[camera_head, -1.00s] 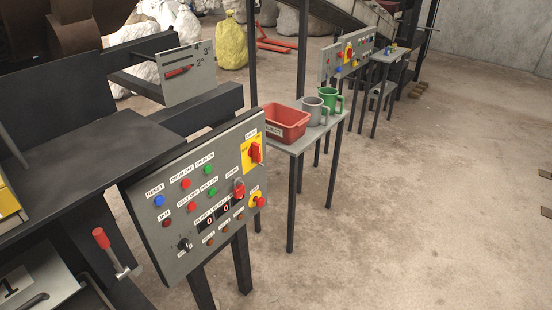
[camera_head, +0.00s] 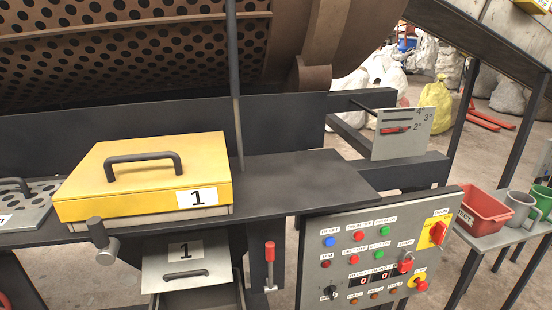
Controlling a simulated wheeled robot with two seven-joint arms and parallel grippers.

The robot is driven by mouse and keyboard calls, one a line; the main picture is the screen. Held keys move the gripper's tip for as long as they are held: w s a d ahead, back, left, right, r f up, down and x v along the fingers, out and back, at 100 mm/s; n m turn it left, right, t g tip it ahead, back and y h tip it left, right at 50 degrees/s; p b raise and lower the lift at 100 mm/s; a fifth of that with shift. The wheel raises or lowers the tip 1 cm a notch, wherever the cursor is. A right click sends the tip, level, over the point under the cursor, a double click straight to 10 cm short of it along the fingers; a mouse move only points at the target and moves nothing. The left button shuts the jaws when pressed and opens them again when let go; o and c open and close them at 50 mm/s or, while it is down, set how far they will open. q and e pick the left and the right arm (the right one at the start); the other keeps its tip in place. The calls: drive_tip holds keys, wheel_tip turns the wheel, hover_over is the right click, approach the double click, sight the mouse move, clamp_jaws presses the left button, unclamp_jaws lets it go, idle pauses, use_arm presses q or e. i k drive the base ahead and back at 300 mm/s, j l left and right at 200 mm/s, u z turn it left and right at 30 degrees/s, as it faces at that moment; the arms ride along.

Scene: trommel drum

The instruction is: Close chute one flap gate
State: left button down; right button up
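A yellow lid (camera_head: 150,169) with a dark bar handle and a "1" label sits on the dark bench. Below it, under the bench edge, is a grey plate (camera_head: 187,256) with a "1" label and a dark handle. A red-handled lever (camera_head: 270,262) stands upright just right of the grey plate. A grey cylindrical knob (camera_head: 98,236) sticks out left of the plate. I cannot tell which of these parts is the flap gate or works it. Neither of my grippers is in view.
A control panel (camera_head: 333,267) with buttons and switches stands front right. A side table holds a red bin (camera_head: 482,213) and mugs. The perforated drum (camera_head: 120,45) spans the top above the dark bench (camera_head: 290,180). Another perforated plate (camera_head: 22,208) lies far left.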

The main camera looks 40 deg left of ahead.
sight(172, 263)
drive_tip(key=k+j+u, duration=0.2)
drive_tip(key=u, duration=1.55)
